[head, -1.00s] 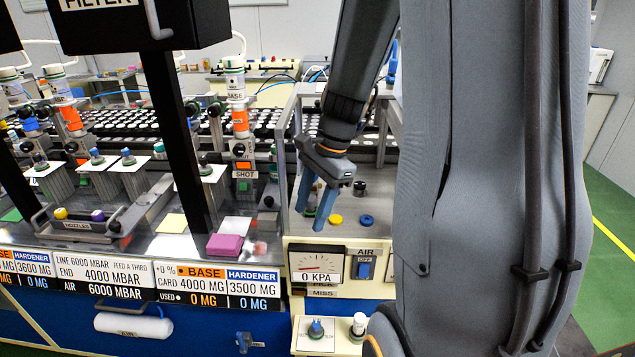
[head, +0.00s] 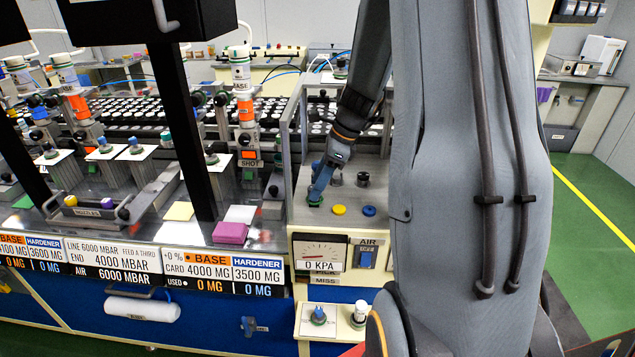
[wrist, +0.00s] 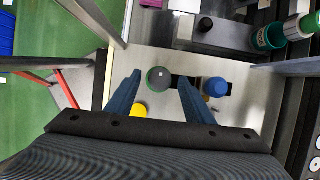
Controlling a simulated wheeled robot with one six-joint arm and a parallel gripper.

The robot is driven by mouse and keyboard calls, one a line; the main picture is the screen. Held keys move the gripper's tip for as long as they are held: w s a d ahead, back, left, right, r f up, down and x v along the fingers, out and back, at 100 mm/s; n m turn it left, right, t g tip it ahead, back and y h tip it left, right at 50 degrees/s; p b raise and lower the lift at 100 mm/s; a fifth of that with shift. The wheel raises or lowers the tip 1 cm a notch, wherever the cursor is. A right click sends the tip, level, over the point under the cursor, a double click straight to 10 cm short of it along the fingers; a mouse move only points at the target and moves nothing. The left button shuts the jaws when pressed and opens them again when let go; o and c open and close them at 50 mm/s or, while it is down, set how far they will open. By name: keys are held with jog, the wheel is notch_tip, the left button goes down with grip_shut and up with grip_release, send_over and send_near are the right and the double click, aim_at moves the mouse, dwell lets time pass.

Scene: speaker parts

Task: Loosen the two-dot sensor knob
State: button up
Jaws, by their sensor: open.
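In the wrist view, a dark grey round knob with a green rim and a small pale mark (wrist: 158,79) stands between the blue fingers of my gripper (wrist: 160,77). The fingers are open, one on each side, with gaps to the knob. I cannot read its dots. In the head view my gripper (head: 316,192) points down at the green-rimmed knob (head: 314,201) at the panel's left; the fingers overlap it and hide most of it. Whether they touch it is unclear.
A yellow disc (head: 339,210) and a blue disc (head: 368,211) lie just in front on the same panel. A black knob (head: 362,179) stands behind. Grey frame posts (head: 287,160) rise at the panel's left. A blue knob (wrist: 215,87) is right of the fingers in the wrist view.

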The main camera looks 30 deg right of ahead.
jog(key=shift+a+f, duration=0.1)
jog(key=shift+f, duration=0.15)
jog(key=c, duration=1.1)
jog(key=shift+o, duration=0.2)
jog(key=shift+n, duration=0.3)
jog(key=n+g+p, duration=0.1)
jog(key=n, duration=0.2)
jog(key=shift+w+y, duration=0.2)
jog(key=shift+y, duration=0.1)
jog(key=shift+w+n+g, duration=0.15)
jog(key=shift+n+g, duration=0.65)
jog(key=shift+n, duration=1.1)
